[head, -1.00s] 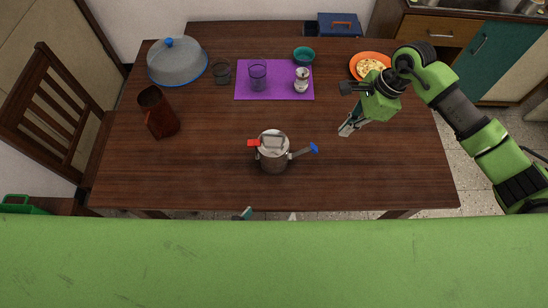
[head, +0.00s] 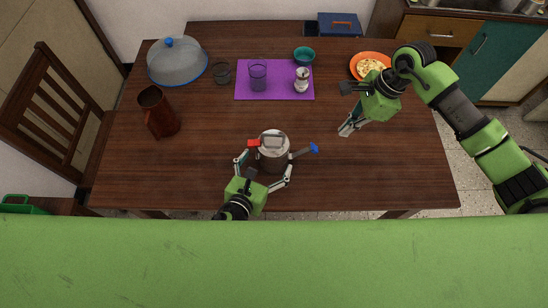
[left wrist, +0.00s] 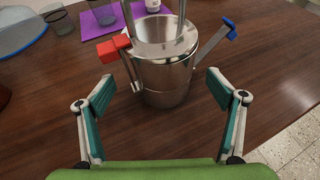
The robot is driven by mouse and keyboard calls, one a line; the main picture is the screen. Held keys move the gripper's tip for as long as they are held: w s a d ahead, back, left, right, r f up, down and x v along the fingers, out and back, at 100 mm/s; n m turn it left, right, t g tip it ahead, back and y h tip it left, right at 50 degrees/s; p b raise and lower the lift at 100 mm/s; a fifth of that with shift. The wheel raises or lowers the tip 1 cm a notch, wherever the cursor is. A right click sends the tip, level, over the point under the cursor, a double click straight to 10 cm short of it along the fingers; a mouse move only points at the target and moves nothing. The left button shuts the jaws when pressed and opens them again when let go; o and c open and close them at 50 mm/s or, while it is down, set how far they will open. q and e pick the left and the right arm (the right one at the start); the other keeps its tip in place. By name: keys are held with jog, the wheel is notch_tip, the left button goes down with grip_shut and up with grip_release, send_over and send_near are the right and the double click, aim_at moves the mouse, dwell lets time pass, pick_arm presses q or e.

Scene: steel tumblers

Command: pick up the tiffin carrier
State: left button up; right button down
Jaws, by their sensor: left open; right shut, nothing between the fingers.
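The tiffin carrier (head: 273,153) is a steel can with a handle on top, a red clip on its left and a blue-ended clip on its right. It stands upright near the table's front edge. It also shows in the left wrist view (left wrist: 163,76), ahead of the fingers. My left gripper (head: 265,165) is open, with its fingers spread to either side of the carrier's near side; in the left wrist view (left wrist: 160,90) gaps show between fingers and can. My right gripper (head: 347,129) is shut and empty above the table, right of the carrier.
A purple mat (head: 243,90) holds a glass (head: 257,77) and a small steel jar (head: 301,80). A brown jug (head: 158,112), a domed cover (head: 177,63), a teal bowl (head: 304,55) and an orange plate (head: 357,74) stand around. The wood around the carrier is clear.

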pick_arm(q)
jog(key=x, duration=0.4)
jog(key=shift+f, duration=0.15)
jog(key=shift+s+a, duration=0.1)
jog(key=c, duration=1.9)
jog(key=shift+r, duration=0.2)
jog(key=shift+c, duration=0.3)
